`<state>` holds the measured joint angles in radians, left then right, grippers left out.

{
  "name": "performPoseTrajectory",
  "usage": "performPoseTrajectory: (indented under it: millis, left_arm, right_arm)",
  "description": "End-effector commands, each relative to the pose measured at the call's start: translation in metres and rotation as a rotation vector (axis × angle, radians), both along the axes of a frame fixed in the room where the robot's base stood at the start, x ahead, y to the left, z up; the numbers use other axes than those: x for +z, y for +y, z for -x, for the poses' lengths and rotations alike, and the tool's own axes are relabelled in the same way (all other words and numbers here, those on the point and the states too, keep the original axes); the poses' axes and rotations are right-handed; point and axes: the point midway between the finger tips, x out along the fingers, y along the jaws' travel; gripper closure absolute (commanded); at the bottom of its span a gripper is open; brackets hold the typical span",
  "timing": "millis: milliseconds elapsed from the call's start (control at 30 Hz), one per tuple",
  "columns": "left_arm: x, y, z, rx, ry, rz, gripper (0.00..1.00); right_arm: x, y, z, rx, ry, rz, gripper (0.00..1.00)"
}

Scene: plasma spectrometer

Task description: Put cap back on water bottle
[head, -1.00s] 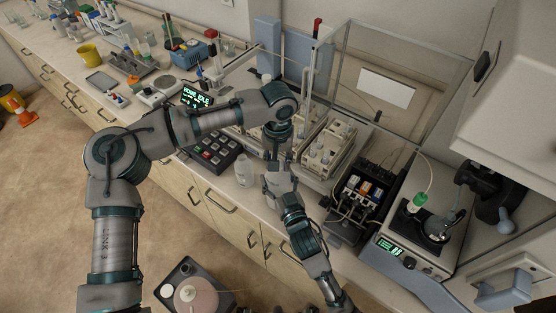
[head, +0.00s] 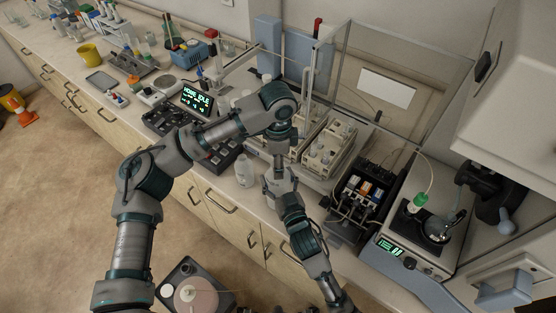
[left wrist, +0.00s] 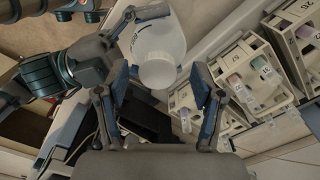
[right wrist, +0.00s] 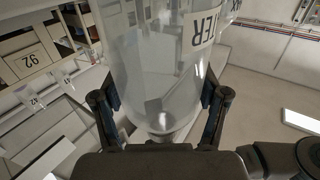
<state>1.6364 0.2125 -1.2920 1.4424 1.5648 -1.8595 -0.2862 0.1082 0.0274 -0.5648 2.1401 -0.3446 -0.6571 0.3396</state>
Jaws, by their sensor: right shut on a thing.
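The translucent water bottle (head: 245,172) is at the counter's front edge in the head view, beside my right gripper (head: 268,182). The right wrist view shows the bottle (right wrist: 155,65) between the fingers of my right gripper (right wrist: 160,107), its lettering upside down there. In the left wrist view a round white cap (left wrist: 158,71) appears at the bottle's (left wrist: 160,35) near end; I cannot tell whether it is seated. My left gripper (left wrist: 160,95) is open above, its fingers spread either side of the cap without touching it. In the head view my left gripper's fingertips are hidden.
Racks with labelled trays (head: 328,145) stand right of and behind the bottle. A black instrument (head: 362,190) is further right. A clear enclosure (head: 385,90) closes off the back.

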Motion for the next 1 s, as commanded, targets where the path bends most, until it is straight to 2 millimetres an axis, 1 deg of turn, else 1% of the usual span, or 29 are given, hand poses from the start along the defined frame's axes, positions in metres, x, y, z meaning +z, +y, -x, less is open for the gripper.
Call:
performPoseTrajectory:
  millis: [167, 267, 367, 600, 700, 833, 1000]
  left_arm:
    - [0.003, -0.001, 0.000, 0.000, -0.001, 0.001, 0.33]
    - [0.013, -0.001, 0.000, 0.000, -0.002, 0.001, 0.33]
    - [0.032, -0.001, 0.000, 0.000, -0.002, 0.002, 0.33]
    - [0.083, -0.001, -0.002, 0.001, -0.002, 0.001, 0.33]
    - [0.100, -0.001, -0.002, 0.001, -0.002, -0.001, 0.33]
    - [0.113, 0.000, -0.002, 0.000, 0.000, -0.001, 0.33]
    - [0.119, 0.000, -0.002, 0.000, 0.001, -0.001, 0.33]
  right_arm:
    - [0.000, 0.000, 0.000, 0.000, 0.001, 0.000, 1.00]
    - [0.000, 0.000, 0.000, 0.000, 0.001, 0.000, 1.00]
    - [0.000, 0.000, 0.000, -0.001, 0.001, 0.000, 1.00]
    - [0.000, 0.000, 0.000, -0.001, 0.000, 0.000, 1.00]
    - [0.000, 0.000, 0.000, -0.001, 0.000, 0.000, 1.00]
    - [0.000, 0.000, 0.000, -0.001, 0.000, 0.000, 1.00]
    - [0.000, 0.000, 0.000, -0.001, 0.000, 0.000, 1.00]
